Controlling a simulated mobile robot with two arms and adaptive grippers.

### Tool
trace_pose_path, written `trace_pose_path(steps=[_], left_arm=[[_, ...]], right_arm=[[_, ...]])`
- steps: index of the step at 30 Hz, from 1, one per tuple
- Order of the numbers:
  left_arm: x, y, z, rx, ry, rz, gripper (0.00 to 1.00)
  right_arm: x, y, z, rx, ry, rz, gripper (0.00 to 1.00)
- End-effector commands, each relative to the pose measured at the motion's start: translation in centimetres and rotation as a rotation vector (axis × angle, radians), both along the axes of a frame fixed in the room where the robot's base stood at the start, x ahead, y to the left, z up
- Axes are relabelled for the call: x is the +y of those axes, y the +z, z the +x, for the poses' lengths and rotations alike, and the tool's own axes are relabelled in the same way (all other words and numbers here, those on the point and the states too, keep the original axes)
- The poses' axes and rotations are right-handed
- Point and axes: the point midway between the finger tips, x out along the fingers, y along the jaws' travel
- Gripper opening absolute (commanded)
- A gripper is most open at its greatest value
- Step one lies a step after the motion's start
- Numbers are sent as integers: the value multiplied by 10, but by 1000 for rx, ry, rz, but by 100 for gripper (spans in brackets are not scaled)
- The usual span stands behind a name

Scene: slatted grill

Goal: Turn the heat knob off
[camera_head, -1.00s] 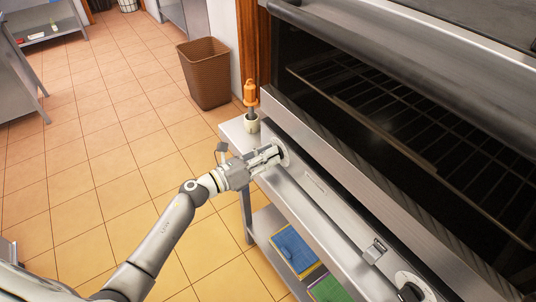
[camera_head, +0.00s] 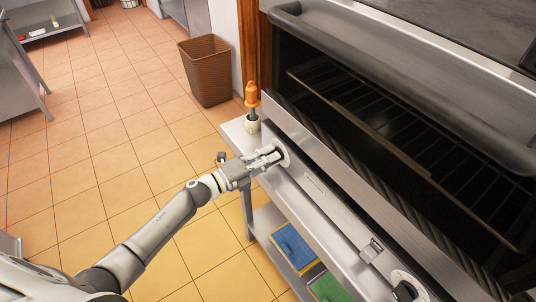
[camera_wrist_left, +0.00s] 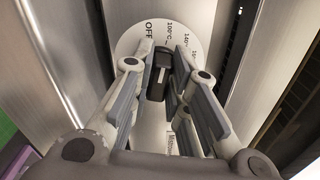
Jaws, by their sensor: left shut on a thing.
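The heat knob (camera_wrist_left: 158,82) is a black bar-shaped knob on a round white dial (camera_wrist_left: 135,42) on the grill's steel front. In the left wrist view the dial's printed OFF and 100°C marks show above the knob, and its upper end faces roughly toward them; the exact setting is hard to tell. My left gripper (camera_wrist_left: 160,62) has a finger on each side of the knob and is shut on it. In the head view the left gripper (camera_head: 274,156) reaches this dial (camera_head: 283,152) at the panel's far end and mostly hides the knob. My right gripper is not in view.
A second knob (camera_head: 405,291) sits at the panel's near end. An orange-handled brush (camera_head: 251,95) stands in a small cup (camera_head: 252,124) close beyond my gripper. Blue (camera_head: 293,246) and green (camera_head: 327,288) items lie on the lower shelf. The oven's dark opening is above the panel.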

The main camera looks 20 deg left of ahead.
Motion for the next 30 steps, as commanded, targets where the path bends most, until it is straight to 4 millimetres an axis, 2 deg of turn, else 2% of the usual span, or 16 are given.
trace_pose_path(steps=[15, 30], left_arm=[[1, -3, 0, 237, 2, -299, 0], [0, -5, -1, 297, 2, -376, 0]], right_arm=[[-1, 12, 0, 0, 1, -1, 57], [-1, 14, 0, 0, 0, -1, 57]])
